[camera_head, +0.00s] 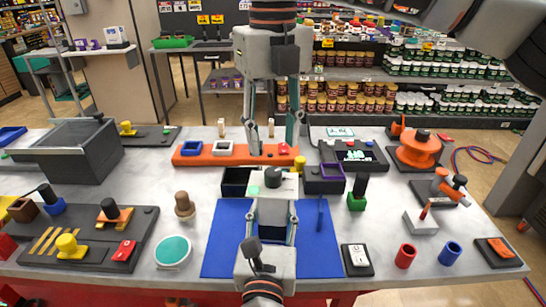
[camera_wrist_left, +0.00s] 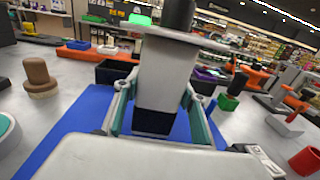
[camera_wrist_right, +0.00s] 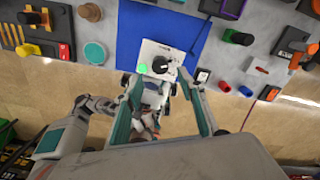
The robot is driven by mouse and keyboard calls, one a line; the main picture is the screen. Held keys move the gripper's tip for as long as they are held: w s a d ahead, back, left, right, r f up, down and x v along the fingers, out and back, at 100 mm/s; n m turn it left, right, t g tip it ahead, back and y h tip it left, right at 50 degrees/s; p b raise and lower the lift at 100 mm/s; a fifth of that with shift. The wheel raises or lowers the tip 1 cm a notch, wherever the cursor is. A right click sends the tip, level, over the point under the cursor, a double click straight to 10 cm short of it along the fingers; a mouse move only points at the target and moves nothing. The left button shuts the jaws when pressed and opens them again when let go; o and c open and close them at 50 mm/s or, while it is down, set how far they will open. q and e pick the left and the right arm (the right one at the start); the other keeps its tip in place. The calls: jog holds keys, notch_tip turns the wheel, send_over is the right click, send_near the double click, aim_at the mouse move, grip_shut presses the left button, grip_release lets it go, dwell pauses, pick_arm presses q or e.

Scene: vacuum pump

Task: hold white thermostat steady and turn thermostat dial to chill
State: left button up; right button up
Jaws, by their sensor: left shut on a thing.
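The white thermostat (camera_head: 288,183) is held above the blue mat, its dark dial (camera_head: 273,177) facing up. My left gripper (camera_head: 271,208) is shut on its body from the near side. In the left wrist view the thermostat body (camera_wrist_left: 163,75) sits between the fingers, with the black dial (camera_wrist_left: 178,14) on top and a green light (camera_wrist_left: 140,19) beside it. My right gripper (camera_head: 273,140) points down, open and empty, beyond and above the dial. In the right wrist view its open fingers (camera_wrist_right: 165,90) are apart, with the thermostat (camera_wrist_right: 172,50) and dial (camera_wrist_right: 160,65) past them.
The blue mat (camera_head: 222,240) lies under the thermostat. Dark open boxes (camera_head: 237,183) stand behind it. An orange tray (camera_head: 190,152) lies further back. A white socket block (camera_head: 357,256), red cup (camera_head: 405,256) and blue cup (camera_head: 450,252) stand at right; a brown knob (camera_head: 184,205) stands at left.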

aim_at(273, 171)
jog(key=shift+r, duration=2.3)
pick_arm(q)
jog(key=o, duration=1.3)
jog(key=shift+o, duration=0.2)
